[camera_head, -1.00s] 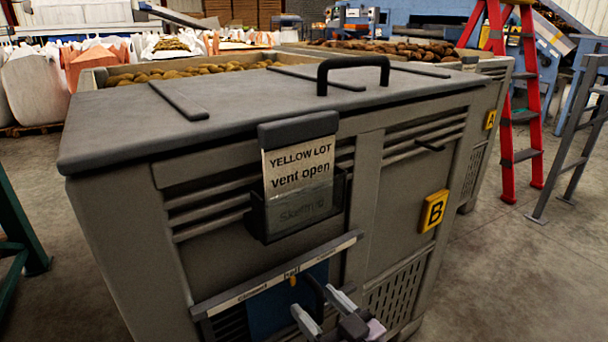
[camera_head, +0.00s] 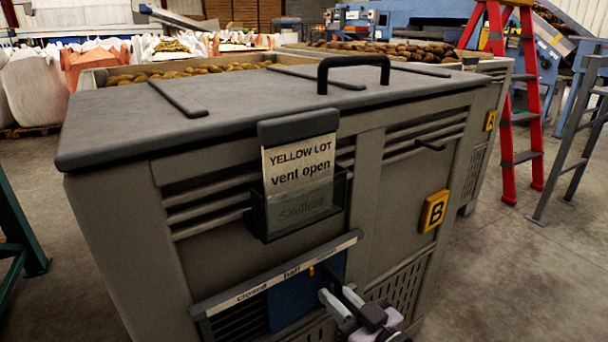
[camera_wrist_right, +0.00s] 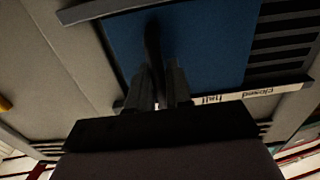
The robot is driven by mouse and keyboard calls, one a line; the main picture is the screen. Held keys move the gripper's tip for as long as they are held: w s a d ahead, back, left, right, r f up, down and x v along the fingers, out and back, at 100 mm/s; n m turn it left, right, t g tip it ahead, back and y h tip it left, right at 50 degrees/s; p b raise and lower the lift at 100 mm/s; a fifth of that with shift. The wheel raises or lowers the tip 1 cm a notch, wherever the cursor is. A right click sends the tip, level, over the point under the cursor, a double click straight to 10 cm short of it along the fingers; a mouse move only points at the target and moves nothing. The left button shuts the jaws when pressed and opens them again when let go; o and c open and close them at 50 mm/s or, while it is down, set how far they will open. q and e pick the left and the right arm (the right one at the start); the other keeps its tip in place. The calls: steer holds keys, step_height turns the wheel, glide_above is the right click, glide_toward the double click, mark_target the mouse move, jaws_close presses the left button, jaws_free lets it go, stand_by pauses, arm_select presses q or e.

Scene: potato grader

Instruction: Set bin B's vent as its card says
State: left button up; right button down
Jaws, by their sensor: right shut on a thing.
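Bin B (camera_head: 120,230) is a grey bin with a yellow B plate (camera_head: 434,211). Its card (camera_head: 299,172) stands in a dark holder and reads "YELLOW LOT vent open"; the lowest line is dim. Below is the vent's label strip (camera_head: 240,299), with "closed" and "half" readable and the right-hand word too small to read. The blue vent slide (camera_head: 283,308) has an orange pointer (camera_head: 311,271), now right of "half". My right gripper (camera_head: 338,298) is shut on the slide's dark handle (camera_wrist_right: 153,45), in front of the blue plate. My left gripper is out of view.
A dark lid with a handle (camera_head: 353,62) covers the bin's front top. Bin A (camera_head: 490,120) stands behind to the right, near a red ladder (camera_head: 508,130) and a grey rail (camera_head: 582,150). Green framing (camera_head: 18,235) is at the left.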

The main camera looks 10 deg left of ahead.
steer(key=shift+w+d+b, duration=0.45)
steer(key=shift+w+d, duration=0.75)
steer(key=shift+d, duration=0.05)
steer(key=shift+c, duration=2.4)
jaws_free()
steer(key=shift+s, duration=0.1)
steer(key=p+v, duration=1.1)
steer(key=v, duration=1.2)
